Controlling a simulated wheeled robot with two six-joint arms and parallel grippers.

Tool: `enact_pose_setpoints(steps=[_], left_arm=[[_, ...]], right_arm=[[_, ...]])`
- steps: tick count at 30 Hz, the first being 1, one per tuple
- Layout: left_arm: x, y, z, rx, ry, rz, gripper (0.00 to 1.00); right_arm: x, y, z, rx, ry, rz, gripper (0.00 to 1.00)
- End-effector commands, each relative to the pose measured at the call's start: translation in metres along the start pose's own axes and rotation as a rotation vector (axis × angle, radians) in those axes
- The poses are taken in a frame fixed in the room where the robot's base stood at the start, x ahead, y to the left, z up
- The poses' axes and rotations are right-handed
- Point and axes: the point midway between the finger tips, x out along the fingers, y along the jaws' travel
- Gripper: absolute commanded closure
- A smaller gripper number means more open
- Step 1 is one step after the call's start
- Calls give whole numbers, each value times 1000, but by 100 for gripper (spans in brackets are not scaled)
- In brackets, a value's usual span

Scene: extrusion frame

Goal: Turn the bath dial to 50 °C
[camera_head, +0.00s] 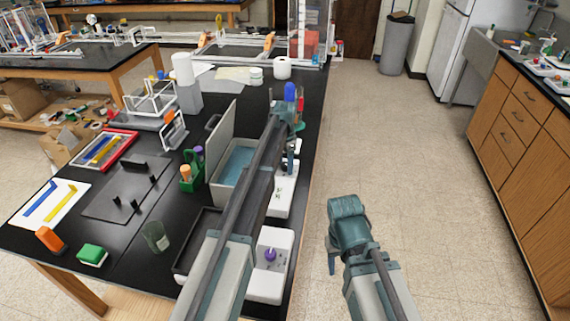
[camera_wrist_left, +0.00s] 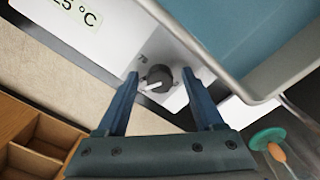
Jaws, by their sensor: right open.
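The bath (camera_head: 212,187) is a light box with blue water and an upright lid, on the black table. The left wrist view shows its rim (camera_wrist_left: 240,88) and its front face. The dark round dial (camera_wrist_left: 157,79) with a white pointer is on that face. A "75" mark is beside it, and a partly cut display (camera_wrist_left: 75,20) reads about 25 °C. My left gripper (camera_head: 290,165) is pointed at the face; in the left wrist view (camera_wrist_left: 160,74) its fingers are open, one either side of the dial. My right gripper (camera_head: 336,258) is open and empty over the floor.
A green tube rack (camera_head: 190,172) stands left of the bath. A white unit with a purple knob (camera_head: 270,255) and a glass beaker (camera_head: 156,237) are near the front. The left forearm hides part of the table. The floor (camera_head: 430,200) at right is clear.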

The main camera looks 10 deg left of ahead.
Motion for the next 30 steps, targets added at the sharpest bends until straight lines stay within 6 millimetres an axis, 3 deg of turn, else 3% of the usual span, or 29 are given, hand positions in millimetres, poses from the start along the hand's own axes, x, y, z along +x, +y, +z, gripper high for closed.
enact_pose_setpoints(steps=[8,14,30], left_arm=[[-2,0,0,0,0,0,31],[-14,0,0,0,0,0,31],[-91,0,0,0,0,0,31]], right_arm=[[-2,0,0,0,0,0,50],[-14,1,1,0,0,0,50],[-90,8,5,3,0,-1,50]])
